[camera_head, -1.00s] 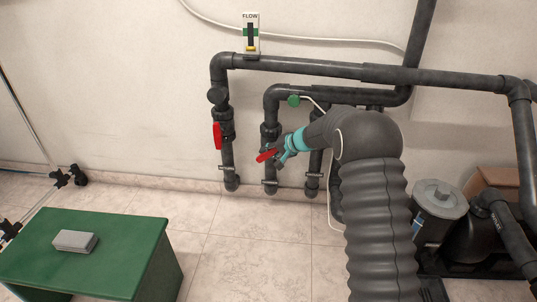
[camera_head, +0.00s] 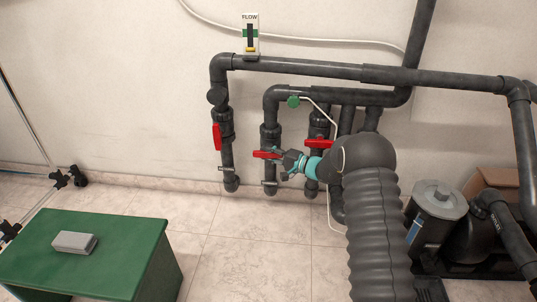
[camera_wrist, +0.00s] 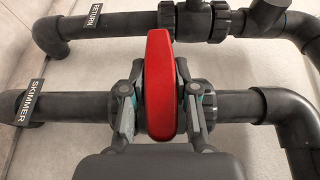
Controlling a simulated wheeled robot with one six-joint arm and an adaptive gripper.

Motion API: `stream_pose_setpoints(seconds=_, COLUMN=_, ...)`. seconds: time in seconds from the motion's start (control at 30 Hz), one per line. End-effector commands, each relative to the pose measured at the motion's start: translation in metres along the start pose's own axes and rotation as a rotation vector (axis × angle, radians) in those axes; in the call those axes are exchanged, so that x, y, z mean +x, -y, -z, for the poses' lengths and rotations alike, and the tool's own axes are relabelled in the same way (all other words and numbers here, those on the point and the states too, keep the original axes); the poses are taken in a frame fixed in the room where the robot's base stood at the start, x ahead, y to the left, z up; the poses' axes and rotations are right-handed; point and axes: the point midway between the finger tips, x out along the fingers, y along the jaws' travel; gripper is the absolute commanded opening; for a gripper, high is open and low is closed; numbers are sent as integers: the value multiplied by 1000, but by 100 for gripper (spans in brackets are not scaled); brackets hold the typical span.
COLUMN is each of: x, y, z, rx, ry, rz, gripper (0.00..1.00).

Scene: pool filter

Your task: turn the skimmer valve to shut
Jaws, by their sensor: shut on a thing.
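The skimmer valve's red handle (camera_wrist: 161,85) lies crosswise over its dark pipe (camera_wrist: 240,105), which bears a SKIMMER tag (camera_wrist: 31,102) in the wrist view. My gripper (camera_wrist: 161,115) has one finger on each side of the handle and is shut on it. In the head view, the handle (camera_head: 266,154) is about level on the middle upright pipe, with my gripper (camera_head: 285,158) at its right end. The fingers and my wrist hide part of the valve body.
Another red handle (camera_head: 217,137) stands upright on the left pipe, and one (camera_head: 317,143) lies level on the right pipe. A FLOW indicator (camera_head: 250,34) sits above. A green bench (camera_head: 85,245) stands front left; floor between is clear.

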Motion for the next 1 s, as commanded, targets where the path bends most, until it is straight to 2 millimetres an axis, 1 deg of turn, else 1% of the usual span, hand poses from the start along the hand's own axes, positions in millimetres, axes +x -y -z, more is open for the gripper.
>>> stream_pose_setpoints(seconds=0.2, x=0, y=0, z=-1, rx=14, ry=4, rz=31, gripper=0)
stream_pose_setpoints(seconds=0.57, x=1, y=0, z=-2, rx=16, ry=6, rz=34, gripper=0)
stream_pose_setpoints(seconds=0.6, x=1, y=0, z=-2, rx=16, ry=6, rz=34, gripper=31)
stream_pose_setpoints(seconds=0.7, x=1, y=0, z=-2, rx=15, ry=5, rz=34, gripper=54)
stream_pose_setpoints(seconds=1.0, x=-1, y=0, z=0, rx=15, ry=2, rz=33, gripper=54)
